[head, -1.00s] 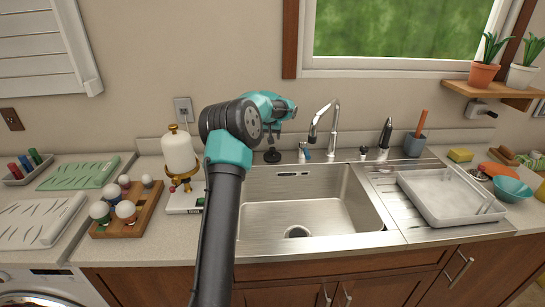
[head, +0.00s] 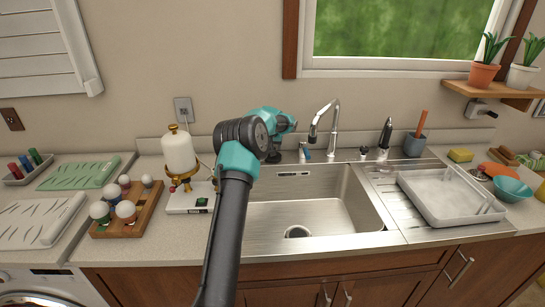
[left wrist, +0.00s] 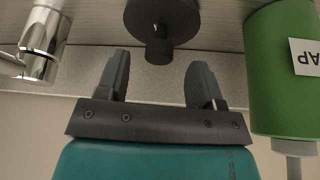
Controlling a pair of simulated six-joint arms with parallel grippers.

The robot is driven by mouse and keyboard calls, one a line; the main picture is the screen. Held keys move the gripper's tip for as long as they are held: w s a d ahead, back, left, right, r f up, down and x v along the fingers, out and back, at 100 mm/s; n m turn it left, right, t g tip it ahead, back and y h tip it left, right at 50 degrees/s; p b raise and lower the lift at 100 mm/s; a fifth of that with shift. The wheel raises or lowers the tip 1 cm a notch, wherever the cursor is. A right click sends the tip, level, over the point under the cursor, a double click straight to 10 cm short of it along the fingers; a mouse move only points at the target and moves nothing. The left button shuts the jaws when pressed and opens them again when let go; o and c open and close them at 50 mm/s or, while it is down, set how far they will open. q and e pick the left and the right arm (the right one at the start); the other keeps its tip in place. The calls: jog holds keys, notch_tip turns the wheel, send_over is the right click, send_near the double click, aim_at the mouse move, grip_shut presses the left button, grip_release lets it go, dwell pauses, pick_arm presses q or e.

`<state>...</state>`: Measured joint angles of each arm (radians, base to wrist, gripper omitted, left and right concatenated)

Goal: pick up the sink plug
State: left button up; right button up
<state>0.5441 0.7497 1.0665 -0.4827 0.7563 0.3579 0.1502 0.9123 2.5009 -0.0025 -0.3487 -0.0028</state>
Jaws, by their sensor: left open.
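The sink plug (left wrist: 160,22) is a dark round disc with a small knob. In the left wrist view it lies at the top middle, on the grey counter. My left gripper (left wrist: 158,72) is open and empty. Its two dark fingers are spread toward the plug, with the knob lined up between them and just beyond the fingertips; they do not appear to touch it. In the head view my left gripper (head: 274,150) is low over the counter behind the sink, left of the tap. My arm mostly hides the plug there. My right gripper is not in view.
A green bottle (left wrist: 285,70) stands close on the right in the left wrist view. The chrome tap (head: 334,125) is right of my gripper. The steel sink (head: 310,205) lies in front. A white dispenser (head: 180,155) on a brass stand is at the left.

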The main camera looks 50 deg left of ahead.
pick_arm(q)
jog(key=shift+x, duration=1.8)
jog(key=shift+c, duration=0.4)
jog(key=c, duration=0.9)
